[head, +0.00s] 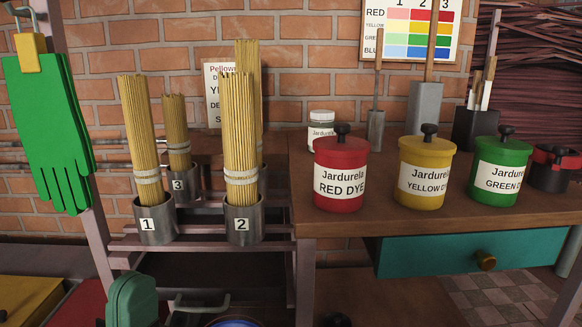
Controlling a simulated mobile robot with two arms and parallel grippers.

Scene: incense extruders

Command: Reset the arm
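A teal-green rounded part (132,300) shows at the bottom edge, left of the middle. It may belong to my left gripper, but I cannot make out two fingertips or whether they are apart. No part of my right gripper can be made out. No held object can be seen.
Cups numbered 1 (153,226), 2 (243,226) and 3 (180,186) hold bundles of sticks on a rack. Red (340,177), yellow (424,176) and green (499,173) dye jars stand on the table (400,217). Green gloves (47,130) hang at left.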

